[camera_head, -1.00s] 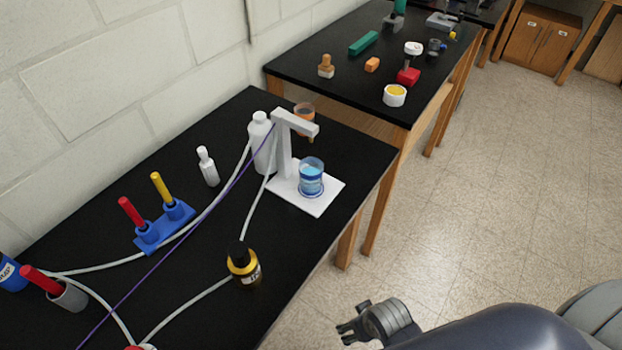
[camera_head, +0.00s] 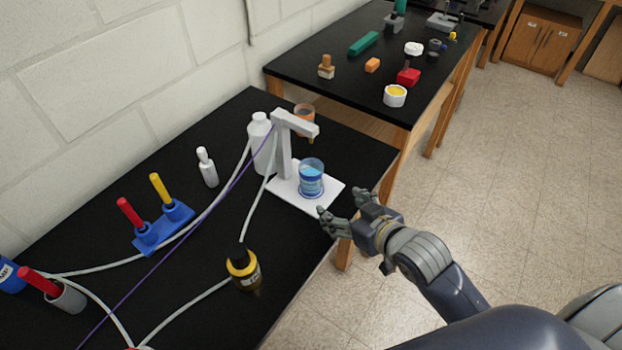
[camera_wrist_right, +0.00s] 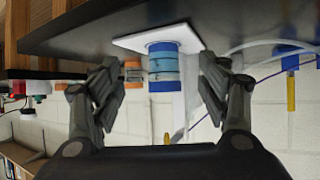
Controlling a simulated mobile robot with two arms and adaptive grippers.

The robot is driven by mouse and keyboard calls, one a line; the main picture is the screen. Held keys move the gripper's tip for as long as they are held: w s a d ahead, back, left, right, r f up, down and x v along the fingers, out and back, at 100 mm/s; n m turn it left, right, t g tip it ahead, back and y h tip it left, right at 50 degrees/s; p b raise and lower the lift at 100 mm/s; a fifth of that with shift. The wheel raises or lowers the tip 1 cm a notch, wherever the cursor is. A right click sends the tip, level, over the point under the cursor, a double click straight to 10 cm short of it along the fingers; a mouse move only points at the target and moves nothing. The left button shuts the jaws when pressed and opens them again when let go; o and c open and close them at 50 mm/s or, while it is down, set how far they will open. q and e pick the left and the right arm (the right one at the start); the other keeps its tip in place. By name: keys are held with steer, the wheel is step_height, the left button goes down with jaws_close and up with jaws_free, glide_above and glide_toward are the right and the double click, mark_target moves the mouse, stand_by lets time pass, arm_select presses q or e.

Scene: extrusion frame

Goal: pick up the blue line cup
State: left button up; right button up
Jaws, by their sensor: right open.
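The blue line cup (camera_head: 311,179) is a clear cup with blue bands. It stands upright on the white base plate (camera_head: 325,205) of a white stand, under the stand's arm. My right gripper (camera_head: 340,207) is open just in front of the plate, at the table's front edge, apart from the cup. In the right wrist view the cup (camera_wrist_right: 163,68) shows between the two open fingers (camera_wrist_right: 160,85), beyond their tips, and the picture is upside down. My left gripper is not in view.
The white stand (camera_head: 284,150) rises right behind the cup, with a white bottle (camera_head: 262,140) and an orange-brown cup (camera_head: 304,118) near it. A black and yellow bottle (camera_head: 243,268) stands left of my right gripper. Pale tubes and a purple cord (camera_head: 190,222) cross the black table.

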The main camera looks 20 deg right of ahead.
mark_target(318, 174)
steer(key=w, duration=0.2)
steer(key=w+a+r+t, duration=0.1)
steer(key=w, duration=0.2)
steer(key=w+r+t+y, duration=0.1)
steer(key=w, duration=0.1)
steer(key=shift+w+a+r+p, duration=0.15)
steer(key=shift+w+r+p, duration=0.05)
steer(key=shift+w+p, duration=0.1)
steer(key=shift+w+a+f, duration=0.1)
steer(key=shift+w+f, duration=0.15)
steer(key=shift+w, duration=0.25)
steer(key=shift+w+a+f+p, duration=0.1)
steer(key=shift+w+a+p, duration=0.25)
steer(key=shift+w, duration=0.1)
steer(key=x, duration=0.4)
steer(key=shift+a+f+p, duration=0.1)
steer(key=shift+a+p, duration=0.1)
steer(key=shift+p, duration=0.15)
steer(key=shift+s, duration=0.1)
steer(key=c, duration=1.2)
